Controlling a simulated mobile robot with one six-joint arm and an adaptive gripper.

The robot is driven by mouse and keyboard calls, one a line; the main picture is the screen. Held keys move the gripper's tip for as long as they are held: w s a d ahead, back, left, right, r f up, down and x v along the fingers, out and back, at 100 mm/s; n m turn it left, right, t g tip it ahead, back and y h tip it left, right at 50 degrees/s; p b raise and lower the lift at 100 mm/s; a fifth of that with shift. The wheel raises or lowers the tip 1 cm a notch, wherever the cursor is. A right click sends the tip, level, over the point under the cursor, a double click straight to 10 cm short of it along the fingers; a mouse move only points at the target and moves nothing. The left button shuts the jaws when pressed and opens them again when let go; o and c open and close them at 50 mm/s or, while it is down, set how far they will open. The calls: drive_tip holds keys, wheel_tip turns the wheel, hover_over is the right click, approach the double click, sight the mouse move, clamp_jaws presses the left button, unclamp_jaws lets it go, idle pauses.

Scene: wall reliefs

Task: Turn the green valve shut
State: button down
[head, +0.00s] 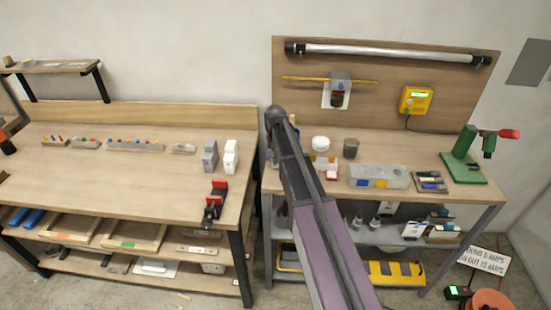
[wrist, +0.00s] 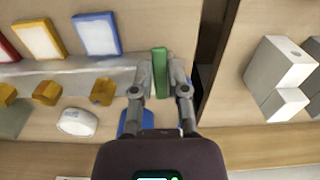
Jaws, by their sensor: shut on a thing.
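In the wrist view a narrow green bar, which looks like the green valve's handle (wrist: 159,73), stands lengthwise between the two fingers. My gripper (wrist: 160,80) is shut on it, one fingertip against each long side. A pale grey strip runs behind and to the left of the bar. The valve's body cannot be made out. In the head view my arm crosses the front of the right bench, and I cannot make out the green handle or the fingers there.
In the wrist view, yellow blocks (wrist: 102,91), a white round piece (wrist: 77,122) and a blue-framed white panel (wrist: 97,35) lie left. Grey-white blocks (wrist: 280,75) lie right, past a dark gap. A green press (head: 463,155) stands on the right bench (head: 440,196).

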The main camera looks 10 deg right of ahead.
drive_tip(key=c, duration=0.6)
unclamp_jaws()
drive_tip(key=shift+s, duration=0.1)
drive_tip(key=shift+c, duration=0.2)
drive_tip(key=shift+a+m, duration=0.1)
drive_tip(key=shift+m, duration=0.3)
